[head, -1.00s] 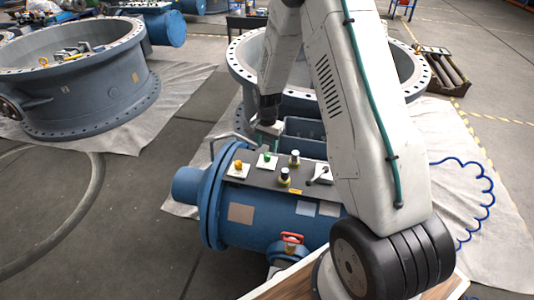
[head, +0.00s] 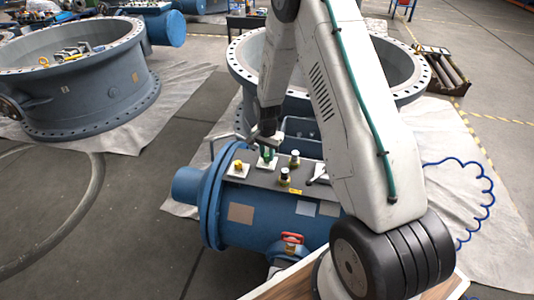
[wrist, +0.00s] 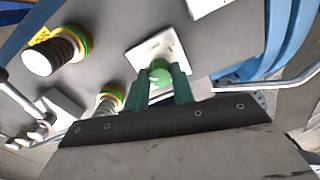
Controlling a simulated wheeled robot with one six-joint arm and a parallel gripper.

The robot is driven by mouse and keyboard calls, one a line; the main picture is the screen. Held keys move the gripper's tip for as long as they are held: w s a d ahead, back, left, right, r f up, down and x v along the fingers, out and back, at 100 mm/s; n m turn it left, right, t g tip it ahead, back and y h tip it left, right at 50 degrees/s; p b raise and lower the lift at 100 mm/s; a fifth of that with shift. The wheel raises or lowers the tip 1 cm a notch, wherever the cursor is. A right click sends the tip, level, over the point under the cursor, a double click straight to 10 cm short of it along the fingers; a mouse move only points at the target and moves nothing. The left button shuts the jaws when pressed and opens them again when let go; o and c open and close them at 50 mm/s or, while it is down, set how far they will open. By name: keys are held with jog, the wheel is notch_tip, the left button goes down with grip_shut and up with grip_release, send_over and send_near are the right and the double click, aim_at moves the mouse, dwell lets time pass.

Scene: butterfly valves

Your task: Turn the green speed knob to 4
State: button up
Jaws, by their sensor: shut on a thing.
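The green speed knob (wrist: 160,74) sits on a white square plate (wrist: 143,50) on the grey panel. In the wrist view, my gripper (wrist: 162,82) is shut on the green knob, with its two green fingers on either side of it. A small white mark shows on the knob near its left edge. The scale on the plate is too small to read. In the head view, my gripper (head: 267,152) is over the knob's plate (head: 266,163), and its fingers mostly hide the knob.
A yellow knob (head: 238,162) stands left of the green one. Two black-and-white push buttons (head: 294,159) (head: 284,177) and a lever switch (head: 319,171) stand to the right. A bent metal rod (wrist: 265,82) runs beside the panel. A red-handled valve (head: 291,238) is below on the blue cylinder.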

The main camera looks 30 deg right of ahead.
aim_at(267, 155)
jog(key=n, duration=1.1)
dwell(0.4)
jog(key=shift+w+n, duration=0.1)
jog(key=shift+n, duration=0.4)
jog(key=o, duration=1)
notch_tip(267, 155, up, 8)
jog(key=shift+f, duration=0.1)
